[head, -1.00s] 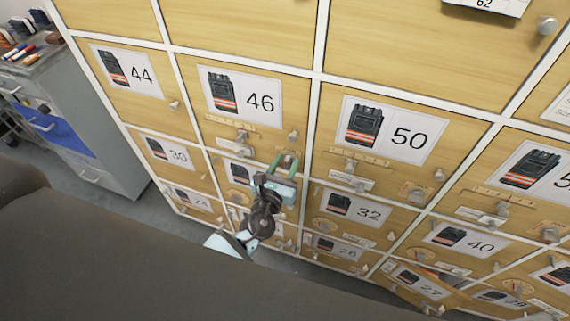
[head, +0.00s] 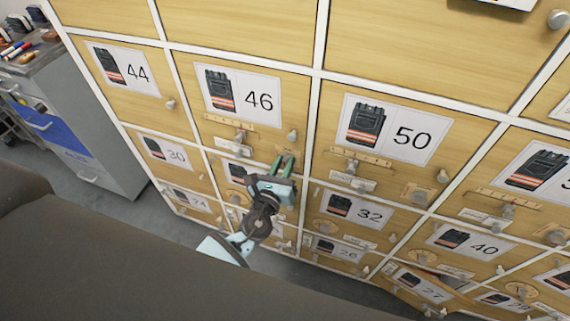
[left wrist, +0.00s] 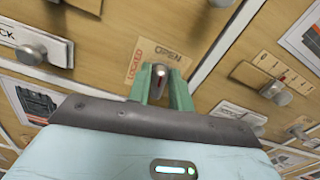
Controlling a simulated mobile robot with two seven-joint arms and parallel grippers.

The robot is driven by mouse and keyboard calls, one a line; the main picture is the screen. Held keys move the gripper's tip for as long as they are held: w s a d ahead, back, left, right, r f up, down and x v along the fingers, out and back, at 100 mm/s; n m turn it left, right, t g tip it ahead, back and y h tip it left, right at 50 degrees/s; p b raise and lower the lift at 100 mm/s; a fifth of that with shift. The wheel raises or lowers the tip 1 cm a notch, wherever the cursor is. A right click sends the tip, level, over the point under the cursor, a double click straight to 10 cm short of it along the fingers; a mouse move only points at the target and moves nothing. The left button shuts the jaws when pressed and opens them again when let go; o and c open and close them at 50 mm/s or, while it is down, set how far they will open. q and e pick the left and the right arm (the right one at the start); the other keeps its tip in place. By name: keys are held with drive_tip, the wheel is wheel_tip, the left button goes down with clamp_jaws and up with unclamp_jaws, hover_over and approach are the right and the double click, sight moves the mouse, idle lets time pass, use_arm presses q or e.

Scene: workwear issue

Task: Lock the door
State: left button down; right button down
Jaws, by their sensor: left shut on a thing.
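The door 46 (head: 215,118) is a flat wooden locker door with a radio picture, and looks closed. At its lower right corner my left gripper (head: 284,161) has its green fingers closed around a small metal turn knob, which shows in the left wrist view (left wrist: 161,70). An orange label (left wrist: 148,52) behind the knob reads OPEN at the upper right and LOCKED at the left. I cannot tell for certain which word the knob points at. In the head view the fingers hide the knob. My right gripper is not in view.
Door 50 (head: 334,140) is to the right. Door 27 (head: 399,278) at the bottom seems ajar. A grey cabinet (head: 110,150) stands at the left.

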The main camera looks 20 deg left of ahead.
use_arm(q)
drive_tip(key=shift+a+f+n+b, duration=0.1)
drive_tip(key=shift+f+n+b, duration=0.3)
drive_tip(key=shift+n, duration=0.5)
drive_tip(key=n+b, duration=0.2)
drive_tip(key=n, duration=0.2)
drive_tip(key=n+b, duration=0.1)
drive_tip(key=n, duration=0.4)
drive_tip(key=n+b, duration=0.2)
drive_tip(key=n, duration=0.2)
drive_tip(key=shift+a+f+n+b, duration=0.15)
drive_tip(key=shift+a+n+b, duration=0.15)
drive_tip(key=shift+n+b, duration=0.1)
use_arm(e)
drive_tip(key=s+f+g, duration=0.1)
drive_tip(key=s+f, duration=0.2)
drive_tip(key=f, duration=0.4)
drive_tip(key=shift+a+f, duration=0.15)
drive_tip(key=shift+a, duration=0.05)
use_arm(q)
drive_tip(key=c, duration=1.4)
unclamp_jaws()
drive_tip(key=shift+c, duration=0.2)
